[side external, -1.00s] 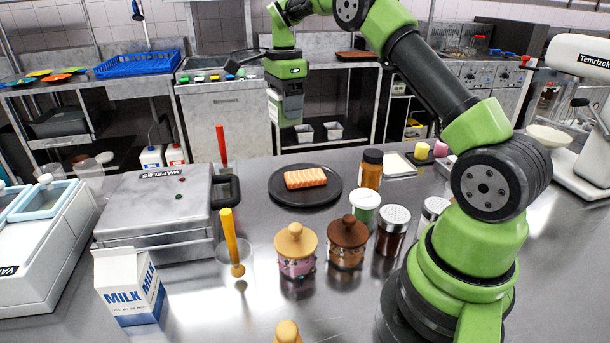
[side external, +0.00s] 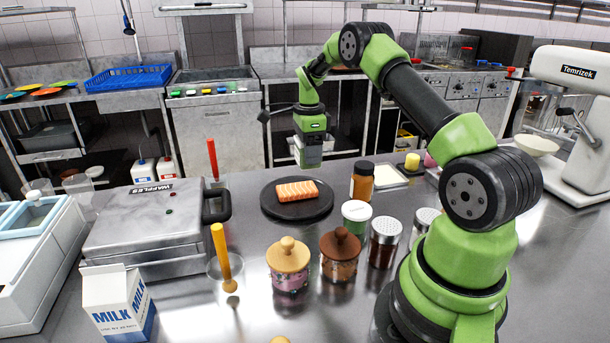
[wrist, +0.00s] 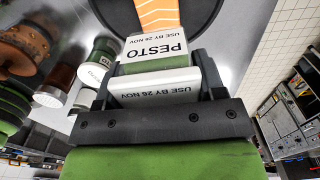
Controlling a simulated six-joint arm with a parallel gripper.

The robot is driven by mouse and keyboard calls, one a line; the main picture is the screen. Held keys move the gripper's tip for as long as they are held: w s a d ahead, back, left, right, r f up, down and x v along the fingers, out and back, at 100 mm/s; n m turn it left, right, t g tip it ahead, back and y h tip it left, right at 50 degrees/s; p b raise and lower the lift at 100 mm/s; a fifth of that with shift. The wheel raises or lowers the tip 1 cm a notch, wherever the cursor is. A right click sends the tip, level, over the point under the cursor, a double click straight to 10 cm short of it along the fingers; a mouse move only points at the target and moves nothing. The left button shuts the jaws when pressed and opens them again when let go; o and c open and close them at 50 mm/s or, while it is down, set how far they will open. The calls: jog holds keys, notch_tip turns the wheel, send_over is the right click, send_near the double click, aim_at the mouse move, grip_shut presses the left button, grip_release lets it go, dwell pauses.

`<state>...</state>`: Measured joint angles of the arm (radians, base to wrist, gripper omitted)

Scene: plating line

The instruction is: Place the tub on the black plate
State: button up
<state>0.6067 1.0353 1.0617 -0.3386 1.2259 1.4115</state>
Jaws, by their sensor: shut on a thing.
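The tub (wrist: 155,55) is white and green with a PESTO label and a use-by date, seen close up in the wrist view. My gripper (wrist: 157,80) is shut on it, one dark finger on each side. The black plate (side external: 272,207) is round and lies on the steel counter with an orange-and-white salmon piece (side external: 298,190) on it. Part of its rim (wrist: 214,12) shows beyond the tub in the wrist view. In the side view my gripper (side external: 309,153) is above the far side of the plate; the tub is hard to make out there.
The waffle maker (side external: 150,222) is at left, near a milk carton (side external: 118,305).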

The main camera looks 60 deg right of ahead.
jog(key=shift+f, duration=2.8)
jog(key=o, duration=1)
jog(key=shift+f, duration=0.15)
